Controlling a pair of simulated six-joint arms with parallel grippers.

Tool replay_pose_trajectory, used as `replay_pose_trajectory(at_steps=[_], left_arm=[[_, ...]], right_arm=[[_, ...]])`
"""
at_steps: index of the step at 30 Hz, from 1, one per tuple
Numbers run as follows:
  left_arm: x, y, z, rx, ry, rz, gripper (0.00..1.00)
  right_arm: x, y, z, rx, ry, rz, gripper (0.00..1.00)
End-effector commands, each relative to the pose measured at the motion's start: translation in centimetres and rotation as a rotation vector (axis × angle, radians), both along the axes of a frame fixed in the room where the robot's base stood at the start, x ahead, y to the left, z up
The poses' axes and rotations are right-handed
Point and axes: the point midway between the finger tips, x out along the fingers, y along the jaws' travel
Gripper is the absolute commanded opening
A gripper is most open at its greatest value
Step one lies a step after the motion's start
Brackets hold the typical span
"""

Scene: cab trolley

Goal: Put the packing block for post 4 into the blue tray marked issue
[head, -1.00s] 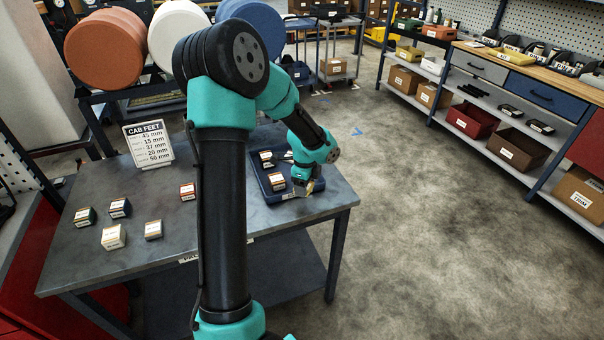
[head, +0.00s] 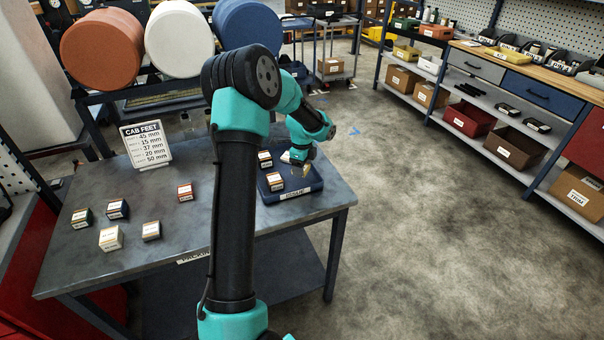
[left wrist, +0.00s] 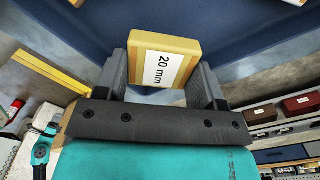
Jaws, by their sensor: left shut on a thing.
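The block labelled "20 mm" (left wrist: 160,60), yellowish with a white label, is between the fingers of my left gripper (left wrist: 165,85). In the head view my left gripper (head: 299,160) is over the blue tray marked issue (head: 313,184), at the table's right end. The held block is small there, and I cannot tell whether it touches the tray. Two other blocks are in the tray, one at the back left (head: 265,159) and one at the front left (head: 275,181). A card headed "CAB FEET" (head: 146,146) lists 45, 15, 37, 20 and 50 mm. My right gripper is not in view.
Several loose blocks lie on the grey table (head: 170,265), among them a red one (head: 185,192) and a pale one (head: 110,238). Orange, white and blue rolls stand behind the table. A stocked workbench (head: 530,90) is at the right, with open floor between.

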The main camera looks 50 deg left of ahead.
Motion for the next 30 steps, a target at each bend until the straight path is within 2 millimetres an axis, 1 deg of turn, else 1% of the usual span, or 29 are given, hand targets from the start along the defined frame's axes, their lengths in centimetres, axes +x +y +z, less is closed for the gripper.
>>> replay_pose_trajectory(at_steps=[6,8,21,22,25,30], left_arm=[[0.1,0.1,-2.8,-0.001,0.002,0.0,0.39],[0.1,0.1,-3.4,-0.001,0.002,0.0,0.39],[0.1,0.1,-3.9,0.0,0.0,0.0,0.39],[0.1,0.1,-3.9,0.0,0.0,0.0,0.65],[0.1,0.1,-3.8,0.0,0.0,0.0,0.73],[0.1,0.1,-3.8,0.0,0.0,0.0,0.73]], right_arm=[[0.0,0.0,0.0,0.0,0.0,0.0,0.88],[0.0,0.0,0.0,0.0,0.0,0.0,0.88],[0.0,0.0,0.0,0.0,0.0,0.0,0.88],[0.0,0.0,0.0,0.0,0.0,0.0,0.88],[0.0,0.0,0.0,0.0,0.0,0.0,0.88],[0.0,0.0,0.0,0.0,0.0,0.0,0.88]])
